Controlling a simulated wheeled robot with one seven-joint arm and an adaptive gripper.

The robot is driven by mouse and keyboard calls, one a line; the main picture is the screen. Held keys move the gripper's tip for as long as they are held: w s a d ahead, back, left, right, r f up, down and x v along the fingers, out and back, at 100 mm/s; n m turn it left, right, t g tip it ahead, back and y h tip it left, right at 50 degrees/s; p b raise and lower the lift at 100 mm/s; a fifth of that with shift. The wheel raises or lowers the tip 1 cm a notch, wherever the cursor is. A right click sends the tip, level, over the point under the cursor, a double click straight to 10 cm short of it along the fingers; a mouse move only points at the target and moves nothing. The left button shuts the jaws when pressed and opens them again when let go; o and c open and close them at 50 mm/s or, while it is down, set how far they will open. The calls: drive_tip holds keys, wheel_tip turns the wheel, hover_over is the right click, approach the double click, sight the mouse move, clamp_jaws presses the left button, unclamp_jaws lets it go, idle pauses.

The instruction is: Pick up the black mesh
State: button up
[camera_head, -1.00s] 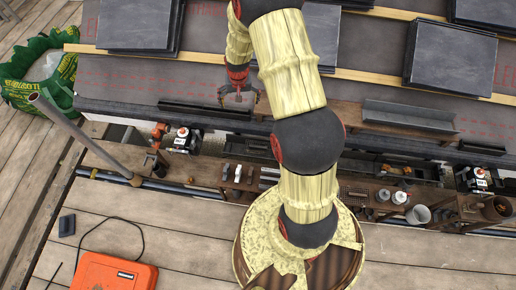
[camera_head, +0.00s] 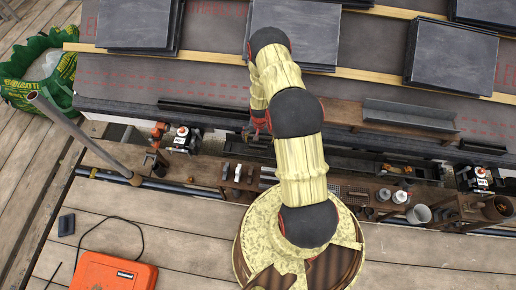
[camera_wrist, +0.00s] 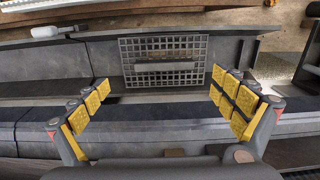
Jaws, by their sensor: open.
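The black mesh (camera_wrist: 128,62) shows in the wrist view as a dark rectangular grid, upright or tilted against a dark grey channel-like surface. A pale bar crosses its middle. My gripper (camera_wrist: 160,86) is open, with one yellow-padded finger on each side of the picture. The mesh lies beyond the fingertips, between their lines, and nothing is between the pads. In the head view my arm mostly covers the gripper and the area under it, and I cannot make out the mesh there.
Slates (camera_head: 450,58) lie on the roof at the back. A long grey gutter piece (camera_head: 410,117) lies to the right of my arm. A bench with tools and cups (camera_head: 418,214) runs along the roof's near edge. An orange case (camera_head: 112,274) and green bag (camera_head: 40,72) stand left.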

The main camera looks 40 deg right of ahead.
sight(258, 146)
drive_tip(key=f, duration=0.1)
drive_tip(key=f+b, duration=0.1)
drive_tip(key=f, duration=0.1)
drive_tip(key=f+b, duration=0.1)
drive_tip(key=f, duration=0.1)
drive_tip(key=shift+w+a, duration=0.2)
drive_tip(key=shift+w, duration=0.05)
drive_tip(key=c, duration=1.1)
drive_tip(key=shift+c, duration=0.2)
drive_tip(key=shift+r, duration=0.1)
